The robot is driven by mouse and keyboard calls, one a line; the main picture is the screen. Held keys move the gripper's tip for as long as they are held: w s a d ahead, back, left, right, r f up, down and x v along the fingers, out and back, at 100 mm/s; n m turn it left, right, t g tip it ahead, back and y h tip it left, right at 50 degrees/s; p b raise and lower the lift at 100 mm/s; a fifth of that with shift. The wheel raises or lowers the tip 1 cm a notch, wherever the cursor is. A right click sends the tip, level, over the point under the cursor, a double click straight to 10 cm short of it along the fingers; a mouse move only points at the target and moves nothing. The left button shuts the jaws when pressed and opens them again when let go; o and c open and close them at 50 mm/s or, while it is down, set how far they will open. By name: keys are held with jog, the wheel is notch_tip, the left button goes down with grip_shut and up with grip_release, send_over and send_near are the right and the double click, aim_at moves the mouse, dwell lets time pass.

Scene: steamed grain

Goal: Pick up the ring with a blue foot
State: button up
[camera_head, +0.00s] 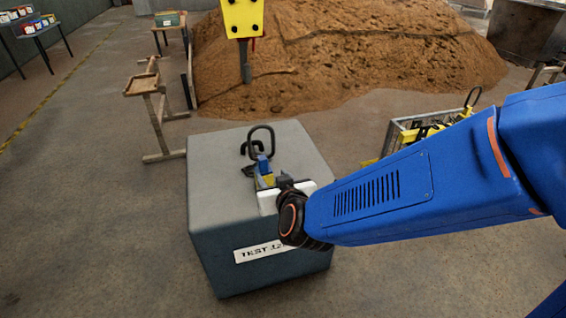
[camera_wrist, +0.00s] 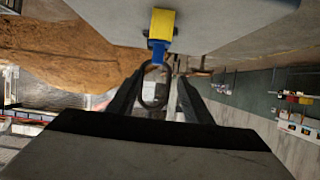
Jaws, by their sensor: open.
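The black ring (camera_head: 261,137) stands upright above the grey block (camera_head: 218,166), with its blue foot (camera_head: 264,165) below it. In the wrist view the ring (camera_wrist: 146,90) shows between my fingers, with the blue foot (camera_wrist: 158,49) and a yellow part (camera_wrist: 162,22) above it in the picture. My gripper (camera_head: 268,175) is open over the block's top; in the wrist view its two dark fingers (camera_wrist: 160,78) lie on either side of the ring. I cannot tell whether either finger touches it. My wrist and gripper body hide part of the block's top.
A crate (camera_head: 396,133) with yellow things and another black loop (camera_head: 473,97) stands at the right, partly behind my arm. A wooden stand (camera_head: 143,84) is at the left, and a brown mound (camera_head: 340,60) lies behind. The floor left of the block is clear.

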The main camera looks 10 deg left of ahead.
send_near(264, 163)
jog(key=x, duration=0.6)
jog(key=shift+w+a+f, duration=0.15)
jog(key=shift+a, duration=0.2)
jog(key=shift+x, duration=2.55)
jog(key=shift+d+f, duration=0.1)
jog(key=shift+d, duration=0.05)
jog(key=shift+c, duration=0.6)
grip_shut()
